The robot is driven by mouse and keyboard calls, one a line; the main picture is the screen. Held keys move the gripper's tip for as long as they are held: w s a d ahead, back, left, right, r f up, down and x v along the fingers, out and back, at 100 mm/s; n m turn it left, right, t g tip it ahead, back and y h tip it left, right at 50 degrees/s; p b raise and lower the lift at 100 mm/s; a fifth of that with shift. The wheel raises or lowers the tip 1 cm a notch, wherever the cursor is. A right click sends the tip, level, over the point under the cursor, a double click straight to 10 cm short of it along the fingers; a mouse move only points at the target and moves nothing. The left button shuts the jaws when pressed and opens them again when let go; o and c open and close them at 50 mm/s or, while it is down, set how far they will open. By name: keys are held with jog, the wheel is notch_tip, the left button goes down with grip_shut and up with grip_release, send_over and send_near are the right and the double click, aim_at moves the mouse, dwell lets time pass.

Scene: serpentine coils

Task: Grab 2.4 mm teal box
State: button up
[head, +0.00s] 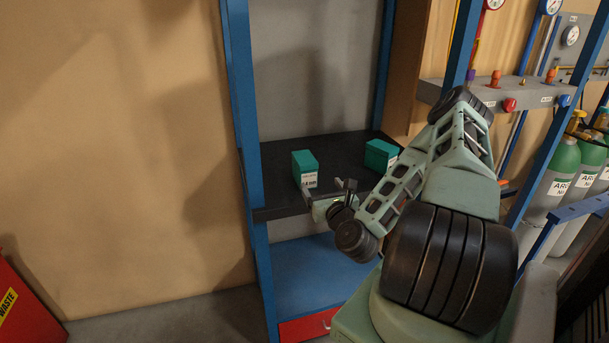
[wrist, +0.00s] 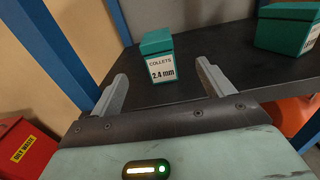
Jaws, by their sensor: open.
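The teal box labelled "COLLETS 2.4 mm" (wrist: 158,52) stands upright on a black shelf (wrist: 220,48). It also shows in the head view (head: 305,165), on the left part of the shelf. My gripper (wrist: 161,78) is open and empty. Its two fingers point towards the box, which lies just beyond the fingertips and roughly between them in the wrist view. In the head view my gripper (head: 328,193) is at the shelf's front edge, in front of the box and a little to its right. No contact with the box shows.
A second teal box (head: 381,155) stands to the right on the same shelf, its label partly hidden. A blue post (head: 240,90) rises left of the shelf. A blue lower shelf (head: 300,272) lies below. Green gas cylinders (head: 557,170) stand far right; a red waste bin (wrist: 24,146) is left.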

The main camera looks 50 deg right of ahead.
aim_at(311, 169)
jog(key=x, duration=0.9)
jog(key=shift+w, duration=0.3)
jog(key=shift+f+p+x, duration=0.15)
jog(key=shift+p+x, duration=0.45)
jog(key=shift+x, duration=0.85)
jog(key=shift+f+p+x, duration=0.15)
jog(key=shift+p+x, duration=0.45)
jog(key=shift+x, duration=0.85)
jog(key=shift+w+a, duration=0.1)
jog(key=shift+a, duration=0.05)
jog(key=shift+c, duration=0.3)
jog(key=c, duration=1.1)
